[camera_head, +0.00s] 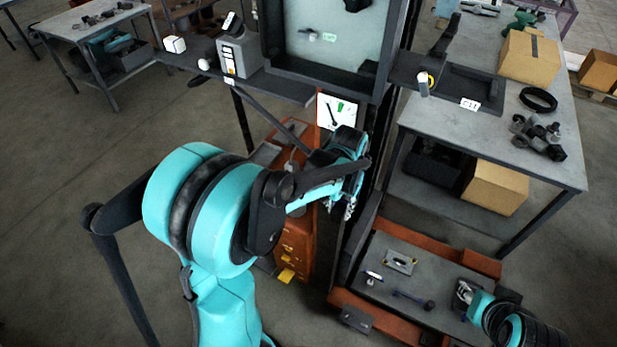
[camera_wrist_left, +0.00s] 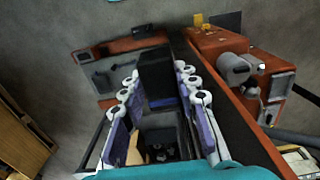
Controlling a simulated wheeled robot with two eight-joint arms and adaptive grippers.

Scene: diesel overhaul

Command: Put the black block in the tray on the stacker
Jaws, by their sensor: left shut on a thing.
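My left gripper (camera_head: 347,203) hangs near the middle of the head view, beside the dark upright mast. In the left wrist view its jointed fingers (camera_wrist_left: 160,100) are shut on a black block (camera_wrist_left: 157,72). I cannot make out the block in the head view, where the hand hides it. The orange stacker (camera_head: 365,318) carries a grey tray-like surface (camera_head: 385,268) at lower right; it also shows in the left wrist view (camera_wrist_left: 100,75). The held block is apart from it. My right gripper (camera_head: 465,292) is over its right side, with its fingers unclear.
A metal plate (camera_head: 400,262) and small tools lie on the grey surface. An orange drawer cabinet (camera_head: 295,245) stands left of the mast. A grey workbench (camera_head: 565,150) with a cardboard box (camera_head: 530,57) and a black ring (camera_head: 538,99) fills the upper right.

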